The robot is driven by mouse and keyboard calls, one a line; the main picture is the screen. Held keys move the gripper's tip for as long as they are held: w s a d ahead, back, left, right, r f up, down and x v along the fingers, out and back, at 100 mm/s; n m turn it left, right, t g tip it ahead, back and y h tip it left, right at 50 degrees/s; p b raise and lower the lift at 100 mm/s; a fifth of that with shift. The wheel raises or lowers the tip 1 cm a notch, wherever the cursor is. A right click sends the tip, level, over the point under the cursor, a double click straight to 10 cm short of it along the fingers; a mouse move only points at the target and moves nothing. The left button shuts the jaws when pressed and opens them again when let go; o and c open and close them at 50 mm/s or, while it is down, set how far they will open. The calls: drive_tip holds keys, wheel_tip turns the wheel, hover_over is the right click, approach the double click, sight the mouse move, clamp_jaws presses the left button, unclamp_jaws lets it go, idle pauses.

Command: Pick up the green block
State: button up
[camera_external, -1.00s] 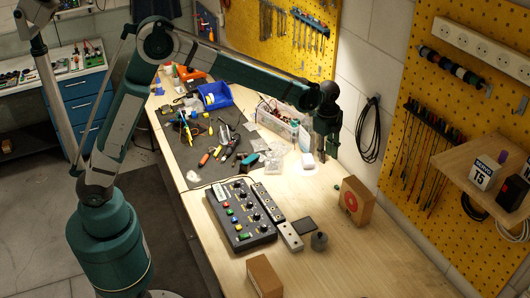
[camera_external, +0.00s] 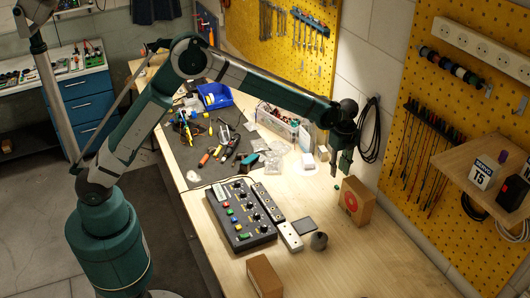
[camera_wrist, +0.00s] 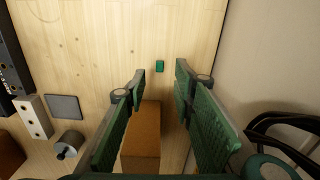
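The green block (camera_wrist: 160,66) is small and lies on the wooden bench top in the wrist view. It sits beyond my fingertips and in line with the gap between them. In the external view the block (camera_external: 336,187) is a tiny green spot on the bench, left of a cardboard box. My gripper (camera_wrist: 160,76) is open and empty, with its two green fingers apart. In the external view my gripper (camera_external: 341,167) hangs above the bench, above the block and the box, not touching them.
The cardboard box (camera_external: 356,201) stands close to the block; it shows between my fingers in the wrist view (camera_wrist: 142,140). A button panel (camera_external: 240,215), a white block (camera_external: 290,237) and a grey cylinder (camera_external: 319,240) lie left and nearer. The wall (camera_external: 350,60) is close on the right.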

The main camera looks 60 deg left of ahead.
sight(336, 186)
drive_tip(key=shift+f, duration=0.1)
drive_tip(key=shift+f, duration=1.2)
drive_tip(key=shift+f, duration=0.1)
drive_tip(key=shift+d+f, duration=0.15)
drive_tip(key=shift+f, duration=2.35)
drive_tip(key=shift+c, duration=0.7)
drive_tip(key=c, duration=0.6)
